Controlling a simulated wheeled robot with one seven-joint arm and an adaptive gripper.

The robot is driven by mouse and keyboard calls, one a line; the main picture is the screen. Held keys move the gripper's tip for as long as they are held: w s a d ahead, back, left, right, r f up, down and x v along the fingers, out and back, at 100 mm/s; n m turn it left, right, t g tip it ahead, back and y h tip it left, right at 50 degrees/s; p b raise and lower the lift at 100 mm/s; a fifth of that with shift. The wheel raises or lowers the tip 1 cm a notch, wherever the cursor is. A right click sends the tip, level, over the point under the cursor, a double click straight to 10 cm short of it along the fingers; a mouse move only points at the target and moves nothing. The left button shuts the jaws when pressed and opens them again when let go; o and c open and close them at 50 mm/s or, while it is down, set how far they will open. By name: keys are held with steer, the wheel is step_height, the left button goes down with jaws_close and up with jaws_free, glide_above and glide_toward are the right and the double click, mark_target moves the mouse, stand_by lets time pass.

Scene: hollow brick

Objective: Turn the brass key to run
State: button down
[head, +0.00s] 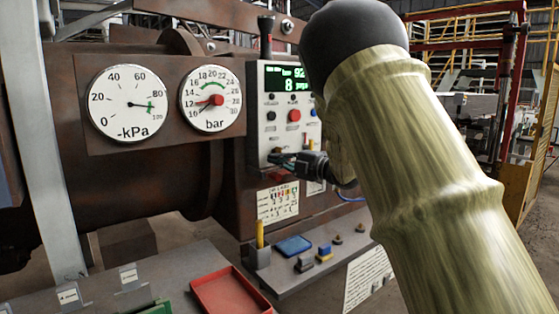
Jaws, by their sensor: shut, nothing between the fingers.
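The grey control panel (261,135) stands right of centre on the rusty machine, with a green-lit display (288,78) and a red button (294,115). My gripper (274,159) reaches in from the right, and its dark fingers are at the lower part of the panel. The fingers are shut with nothing between them. I cannot tell whether they touch the panel. I cannot make out the brass key; the fingers and my arm hide part of the panel. A small yellow part (311,142) shows just above the gripper, too small to identify.
Two round gauges, kPa (126,115) and bar (211,112), sit left of the panel. Below is a shelf with a blue sponge-like block (293,246), small blocks and knobs. A red tray (229,291) lies in front. My arm covers much of the right side.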

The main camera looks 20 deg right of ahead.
steer(key=shift+s+a, duration=0.15)
steer(key=shift+a, duration=0.2)
steer(key=s+d+b, duration=0.1)
steer(key=s+d, duration=0.3)
steer(key=s, duration=0.5)
step_height(320, 180, down, 18)
steer(key=m+h+p, duration=0.3)
steer(key=m+h, duration=0.1)
steer(key=m, duration=0.4)
steer(key=s+f+m+g+h+p, duration=0.15)
steer(key=s+f+m, duration=0.3)
steer(key=f, duration=0.65)
steer(key=s+f+m+g+h+p, duration=0.1)
steer(key=s+f+m+h, duration=0.2)
steer(key=s+f, duration=0.55)
steer(key=s+f+m+g+h+p, duration=0.3)
steer(key=s+f+m+g, duration=0.25)
steer(key=s+f, duration=1.1)
steer(key=s+a+f+m+g+p, duration=0.1)
steer(key=s+f+m+g, duration=0.1)
steer(key=s, duration=1)
steer(key=s+a+f+m+g+p, duration=0.1)
steer(key=s+a+m+g+p, duration=0.1)
steer(key=s, duration=1)
steer(key=shift+s+a+f+m+g, duration=0.3)
steer(key=shift+f+m+g, duration=0.1)
steer(key=shift+g, duration=0.5)
